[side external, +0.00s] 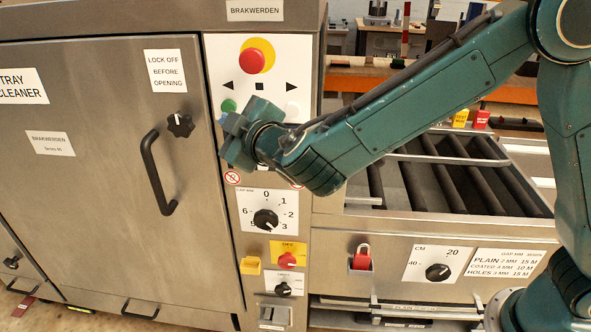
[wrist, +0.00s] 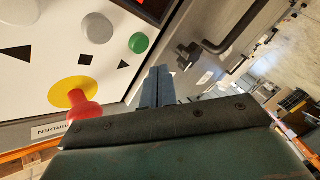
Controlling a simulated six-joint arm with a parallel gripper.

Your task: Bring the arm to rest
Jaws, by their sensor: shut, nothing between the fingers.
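In the wrist view the closed fingers of my gripper (wrist: 157,88) point towards the panel edge and the door side. From these views I cannot tell whether the fingers touch anything. The arm reaches in from the right over the roller bed (side external: 455,175).
The panel has a red emergency button (side external: 257,61), a green button (side external: 229,106) and a gap dial (side external: 266,220). A black door handle (side external: 158,172) and a black knob (side external: 180,125) stick out left of my gripper.

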